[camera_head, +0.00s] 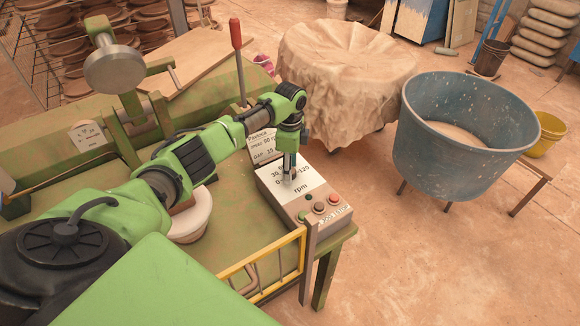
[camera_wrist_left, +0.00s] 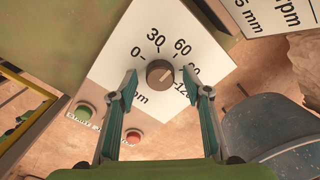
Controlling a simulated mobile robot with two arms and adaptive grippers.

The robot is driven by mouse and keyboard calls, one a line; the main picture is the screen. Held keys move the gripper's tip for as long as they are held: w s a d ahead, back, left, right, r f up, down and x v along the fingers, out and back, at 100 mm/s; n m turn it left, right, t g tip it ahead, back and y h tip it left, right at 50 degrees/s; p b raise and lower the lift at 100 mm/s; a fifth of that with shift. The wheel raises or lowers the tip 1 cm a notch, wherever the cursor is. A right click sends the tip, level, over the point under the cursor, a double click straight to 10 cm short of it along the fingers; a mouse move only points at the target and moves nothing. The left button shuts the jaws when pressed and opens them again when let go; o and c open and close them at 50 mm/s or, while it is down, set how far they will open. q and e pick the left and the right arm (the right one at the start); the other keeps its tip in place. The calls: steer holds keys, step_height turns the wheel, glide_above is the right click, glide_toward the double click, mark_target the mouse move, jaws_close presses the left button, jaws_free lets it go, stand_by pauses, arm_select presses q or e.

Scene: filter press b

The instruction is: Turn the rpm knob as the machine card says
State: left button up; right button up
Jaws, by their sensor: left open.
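The rpm knob (camera_wrist_left: 159,73) is a round brown knob on a white dial plate (camera_wrist_left: 127,48) marked 0, 30, 60 and on to 120. A pale mark shows near its right side; its exact reading is unclear. My left gripper (camera_wrist_left: 162,80) is open, its fingers on either side of the knob with gaps between. In the head view the left gripper (camera_head: 290,176) points down over the control box (camera_head: 312,205) and hides most of the knob. The machine card (camera_head: 262,150) stands behind the box, its small text partly hidden by my arm; "rpm" and "5 mm" show on the card (camera_wrist_left: 270,12) in the wrist view.
A green button (camera_wrist_left: 84,111) and a red button (camera_wrist_left: 133,136) sit on the box's front. A yellow rail (camera_head: 262,268) runs beside the box. A red-handled lever (camera_head: 236,35) rises behind my arm.

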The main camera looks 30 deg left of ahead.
arm_select(q)
steer(key=shift+f, duration=0.2)
steer(key=c, duration=1.1)
steer(key=shift+m, duration=0.4)
steer(key=m, duration=0.3)
steer(key=shift+m, duration=0.3)
steer(key=shift+m+b, duration=0.3)
steer(key=shift+m, duration=2)
steer(key=o, duration=1.1)
steer(key=shift+r, duration=0.1)
